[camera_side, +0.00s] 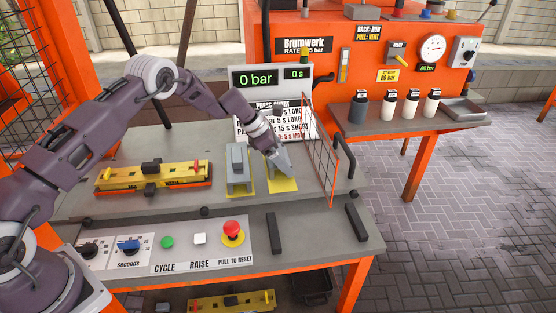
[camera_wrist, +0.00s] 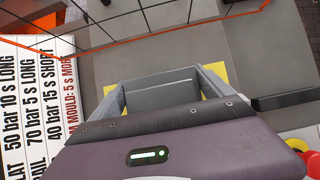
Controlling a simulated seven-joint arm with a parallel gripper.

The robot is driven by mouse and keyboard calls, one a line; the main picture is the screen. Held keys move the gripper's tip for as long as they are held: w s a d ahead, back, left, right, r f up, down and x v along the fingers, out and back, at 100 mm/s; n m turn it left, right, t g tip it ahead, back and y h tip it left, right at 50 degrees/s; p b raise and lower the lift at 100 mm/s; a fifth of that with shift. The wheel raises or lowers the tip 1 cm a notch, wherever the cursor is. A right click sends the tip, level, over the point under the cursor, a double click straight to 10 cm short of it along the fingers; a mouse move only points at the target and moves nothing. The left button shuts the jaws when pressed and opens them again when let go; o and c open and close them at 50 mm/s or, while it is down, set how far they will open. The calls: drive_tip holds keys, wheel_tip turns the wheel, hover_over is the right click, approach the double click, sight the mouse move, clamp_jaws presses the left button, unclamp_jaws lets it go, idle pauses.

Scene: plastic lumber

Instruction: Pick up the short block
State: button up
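In the side view, my gripper (camera_side: 281,164) points down over the right-hand yellow-edged pad on the bench. In the wrist view, the two grey fingers of my gripper (camera_wrist: 162,92) stand well apart, one on each side of a grey flat-faced thing (camera_wrist: 162,90), which looks like a block. It fills nearly all the gap, and I cannot tell whether the fingers press on it. In the side view the fingers hide it. Another grey block (camera_side: 238,160) stands upright on the left-hand yellow-edged pad, just left of my gripper. I cannot tell from its label which is the short one.
A wire guard (camera_side: 320,150) stands close to the right of my gripper. A yellow mould (camera_side: 152,178) lies at the left. The front panel has knobs, buttons and a red stop button (camera_side: 232,229). A printed sign (camera_side: 290,120) and display (camera_side: 268,77) stand behind.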

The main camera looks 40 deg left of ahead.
drive_tip(key=c, duration=1.1)
drive_tip(key=shift+r, duration=0.15)
drive_tip(key=shift+c, duration=0.6)
wheel_tip(320, 180, up, 9)
drive_tip(key=shift+a+r, duration=0.1)
drive_tip(key=shift+r, duration=0.1)
drive_tip(key=s+a+n+y, duration=0.1)
drive_tip(key=s+a+n, duration=0.1)
drive_tip(key=a, duration=0.1)
drive_tip(key=s+a+n+t+y, duration=0.1)
drive_tip(key=a+n, duration=0.1)
drive_tip(key=a, duration=0.2)
drive_tip(key=s+a+n+y, duration=0.1)
drive_tip(key=s+a+n, duration=0.1)
drive_tip(key=a, duration=0.1)
drive_tip(key=shift+s+a+r+n+t, duration=0.25)
drive_tip(key=shift+s+a+n+t, duration=0.05)
drive_tip(key=shift+s+a+t, duration=0.1)
drive_tip(key=s+a+r+n+g+y, duration=0.1)
drive_tip(key=s+a+r+n+y, duration=0.1)
drive_tip(key=s+a+n, duration=0.3)
drive_tip(key=s+a+r+n+y, duration=0.2)
drive_tip(key=s+a+n+y, duration=0.2)
drive_tip(key=s+a, duration=0.8)
drive_tip(key=s+n, duration=0.2)
drive_tip(key=s, duration=0.1)
drive_tip(key=shift+s+a+r+g, duration=0.2)
drive_tip(key=shift+s+a+g, duration=0.05)
drive_tip(key=shift+g, duration=0.15)
